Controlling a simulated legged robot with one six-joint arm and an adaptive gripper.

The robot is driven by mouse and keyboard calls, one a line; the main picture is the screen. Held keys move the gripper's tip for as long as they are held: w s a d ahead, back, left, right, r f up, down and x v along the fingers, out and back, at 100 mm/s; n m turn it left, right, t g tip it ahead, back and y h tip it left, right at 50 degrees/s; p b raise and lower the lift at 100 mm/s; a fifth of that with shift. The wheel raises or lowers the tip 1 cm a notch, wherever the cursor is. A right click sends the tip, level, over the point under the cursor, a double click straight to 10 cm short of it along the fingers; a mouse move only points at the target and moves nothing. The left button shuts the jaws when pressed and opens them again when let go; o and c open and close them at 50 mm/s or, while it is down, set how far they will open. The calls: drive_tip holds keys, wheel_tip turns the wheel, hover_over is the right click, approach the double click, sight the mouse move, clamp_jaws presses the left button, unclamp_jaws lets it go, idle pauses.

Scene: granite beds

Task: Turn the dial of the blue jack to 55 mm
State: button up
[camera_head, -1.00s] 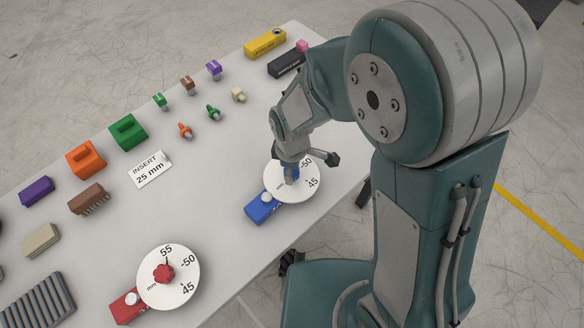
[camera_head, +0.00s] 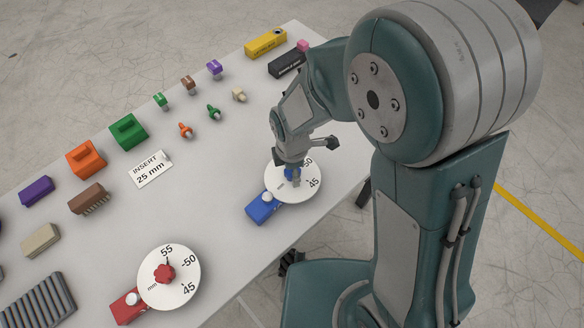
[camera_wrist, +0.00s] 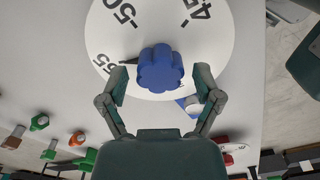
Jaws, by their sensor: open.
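The blue jack (camera_head: 262,208) lies near the table's right edge, with a white round dial (camera_head: 312,190) marked 45, 50 and 55 mm. The dial also shows in the wrist view (camera_wrist: 225,50), with its blue lobed knob (camera_wrist: 160,68) in the middle. A short black mark left of the knob points toward 55; whether it is a pointer or a tick I cannot tell. My gripper (camera_wrist: 160,84) is open, one finger on each side of the knob, with gaps on both sides. In the head view my gripper (camera_head: 293,180) is over the dial and partly hides the knob.
A red jack (camera_head: 126,306) with a similar dial stands nearer, at the lower middle. A card reading INSERT 25 mm (camera_head: 150,169), coloured blocks and small pegs lie along the table. The tabletop between the card and the blue jack is clear.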

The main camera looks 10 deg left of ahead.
drive_tip(key=shift+r, duration=0.1)
drive_tip(key=shift+r, duration=2.95)
wheel_tip(320, 180, up, 12)
drive_tip(key=s+d+r+m+t, duration=0.2)
drive_tip(key=s+d+r+m, duration=0.1)
drive_tip(key=d+m, duration=0.7)
drive_tip(key=s+d+r+m+t, duration=0.3)
drive_tip(key=s+d+r+m, duration=0.1)
drive_tip(key=d+m, duration=0.6)
drive_tip(key=s+m, duration=0.1)
drive_tip(key=m, duration=0.1)
drive_tip(key=shift+s+d+m+t, duration=0.15)
drive_tip(key=shift+m+t, duration=0.15)
